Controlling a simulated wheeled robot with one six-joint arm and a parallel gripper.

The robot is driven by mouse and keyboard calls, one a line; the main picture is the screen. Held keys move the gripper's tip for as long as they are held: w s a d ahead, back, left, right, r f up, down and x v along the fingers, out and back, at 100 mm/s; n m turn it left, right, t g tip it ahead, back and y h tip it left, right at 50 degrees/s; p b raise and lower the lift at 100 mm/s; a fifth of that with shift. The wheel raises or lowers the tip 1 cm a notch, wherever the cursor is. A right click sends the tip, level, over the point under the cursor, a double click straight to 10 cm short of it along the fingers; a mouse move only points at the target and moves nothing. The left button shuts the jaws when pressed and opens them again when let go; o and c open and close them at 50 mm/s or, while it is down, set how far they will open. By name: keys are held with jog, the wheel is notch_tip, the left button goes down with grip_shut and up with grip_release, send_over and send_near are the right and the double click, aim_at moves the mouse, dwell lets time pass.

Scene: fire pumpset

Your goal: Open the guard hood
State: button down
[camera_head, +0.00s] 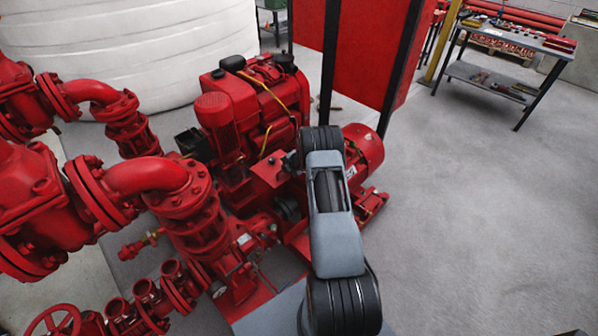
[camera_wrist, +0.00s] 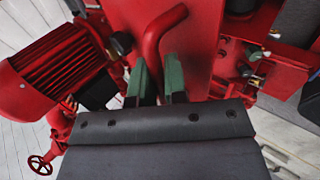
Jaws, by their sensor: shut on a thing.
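The guard hood is a red sheet-metal cover; its flat face (camera_wrist: 195,40) fills the upper middle of the wrist view. A bent red bar handle (camera_wrist: 153,45) stands out from that face. My gripper (camera_wrist: 158,82) has two green fingers, one on each side of the handle's lower end, and is shut on it. In the head view, a red cover (camera_head: 268,173) that looks like the hood sits between the pump and the red motor, just left of my arm. My arm hides part of it there, and the grip is not clear. I cannot tell how far the hood is raised.
Red pump pipes (camera_head: 150,178) stand close on the left, with the engine (camera_head: 255,100) behind. A red motor (camera_head: 362,150) is just right of my arm. A tall red panel (camera_head: 365,50) stands behind. The floor (camera_head: 480,200) at right is clear, up to a workbench (camera_head: 500,45).

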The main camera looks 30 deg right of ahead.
aim_at(274, 160)
jog(key=shift+w+a+r+p, duration=0.2)
jog(key=shift+w+r+p, duration=0.2)
jog(key=shift+w, duration=0.45)
jog(key=shift+w+a+r+p, duration=0.25)
jog(key=shift+w+p, duration=0.15)
jog(key=shift+w, duration=0.4)
jog(key=shift+w+a+r+p, duration=0.15)
jog(key=shift+w+r+p, duration=0.25)
jog(key=shift+w, duration=0.45)
jog(key=c, duration=1.2)
grip_release()
jog(key=shift+d, duration=0.1)
jog(key=shift+s+d+r, duration=0.1)
jog(key=shift+s+r, duration=0.15)
jog(key=shift+r, duration=0.1)
jog(key=v, duration=1.3)
jog(key=shift+f+b, duration=0.1)
jog(key=shift+b, duration=0.3)
